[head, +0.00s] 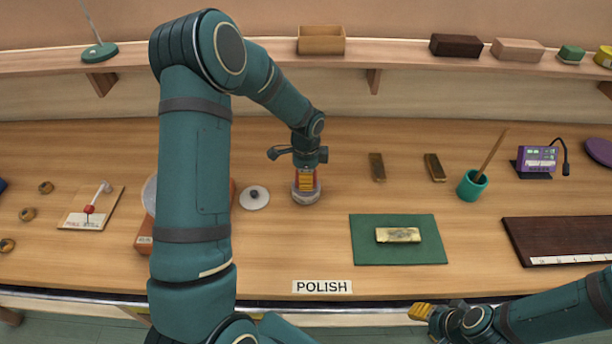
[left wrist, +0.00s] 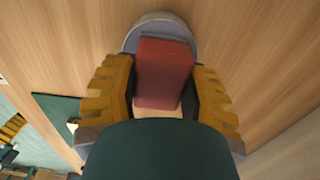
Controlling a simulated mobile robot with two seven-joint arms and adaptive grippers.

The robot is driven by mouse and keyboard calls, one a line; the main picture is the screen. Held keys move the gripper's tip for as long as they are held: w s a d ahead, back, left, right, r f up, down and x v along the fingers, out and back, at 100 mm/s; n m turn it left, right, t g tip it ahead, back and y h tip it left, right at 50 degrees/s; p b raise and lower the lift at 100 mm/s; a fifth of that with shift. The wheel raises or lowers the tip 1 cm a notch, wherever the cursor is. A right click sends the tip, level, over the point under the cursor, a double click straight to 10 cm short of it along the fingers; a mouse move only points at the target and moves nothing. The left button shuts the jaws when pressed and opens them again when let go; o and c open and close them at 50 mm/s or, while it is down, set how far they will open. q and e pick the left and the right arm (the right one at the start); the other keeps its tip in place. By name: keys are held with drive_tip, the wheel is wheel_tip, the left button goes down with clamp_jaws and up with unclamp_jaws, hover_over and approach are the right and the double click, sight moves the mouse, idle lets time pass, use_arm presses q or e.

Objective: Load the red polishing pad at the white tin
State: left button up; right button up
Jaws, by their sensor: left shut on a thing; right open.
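My left gripper (head: 306,182) points down over the white tin (head: 306,198), left of the middle of the table. In the left wrist view its yellow fingers (left wrist: 162,98) are shut on the red polishing pad (left wrist: 163,72), a red block. The pad's far end overlaps the round tin (left wrist: 160,20), whose greyish inside shows around it. I cannot tell whether the pad touches the inside. A white lid with a dark knob (head: 254,196) lies left of the tin. My right gripper (head: 421,312) is open and empty at the table's front edge.
A green mat (head: 370,250) with a tarnished brassy bar (head: 397,235) lies right of the tin. Behind are two dark blocks (head: 377,167) and a teal cup (head: 471,187). A POLISH label (head: 322,287) is in front. My left arm hides part of an orange-based object (head: 144,232).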

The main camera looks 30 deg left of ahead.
use_arm(q)
drive_tip(key=shift+f, duration=0.4)
idle(1.2)
drive_tip(key=shift+r+p, duration=2.15)
drive_tip(key=shift+r, duration=1.4)
